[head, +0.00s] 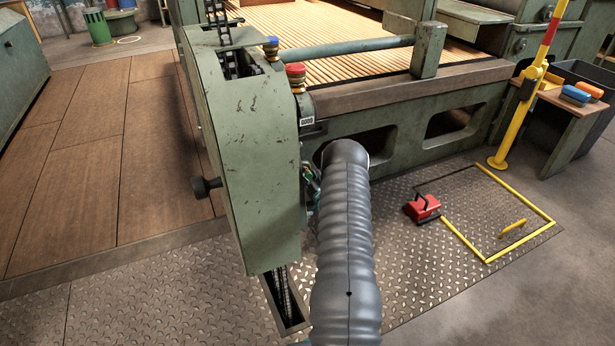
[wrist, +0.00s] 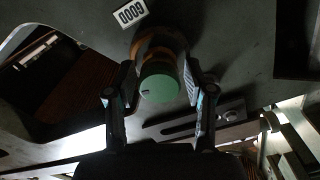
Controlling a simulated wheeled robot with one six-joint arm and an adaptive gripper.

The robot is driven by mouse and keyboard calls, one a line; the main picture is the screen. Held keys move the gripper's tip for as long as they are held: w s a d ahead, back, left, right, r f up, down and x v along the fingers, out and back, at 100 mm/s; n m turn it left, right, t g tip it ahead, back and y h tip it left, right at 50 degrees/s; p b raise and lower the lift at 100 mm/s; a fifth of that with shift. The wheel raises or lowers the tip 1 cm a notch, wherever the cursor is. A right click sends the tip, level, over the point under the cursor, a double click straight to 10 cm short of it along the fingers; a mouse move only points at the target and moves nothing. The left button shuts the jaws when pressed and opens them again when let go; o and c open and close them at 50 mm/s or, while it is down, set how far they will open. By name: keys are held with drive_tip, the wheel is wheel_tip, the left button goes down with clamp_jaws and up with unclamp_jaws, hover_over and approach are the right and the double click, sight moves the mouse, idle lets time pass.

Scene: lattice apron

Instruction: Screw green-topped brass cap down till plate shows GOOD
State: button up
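The green-topped brass cap (wrist: 158,84) shows in the wrist view, its round green top facing the camera and a brass-orange part behind it. My gripper (wrist: 160,80) has one finger on each side of the cap. The fingers are very close to its sides, and I cannot tell whether they touch or press on it. The plate (wrist: 130,13) is just beyond the cap and appears upside down. In the head view, the plate (head: 307,122) reads GOOD.
A red pedal box (head: 422,207) and yellow post (head: 518,110) are right. The treadplate floor (head: 400,285) is largely clear.

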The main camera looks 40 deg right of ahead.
drive_tip(key=shift+s, duration=0.1)
drive_tip(key=v, duration=1.1)
drive_tip(key=shift+s, duration=0.4)
drive_tip(key=shift+f, duration=0.1)
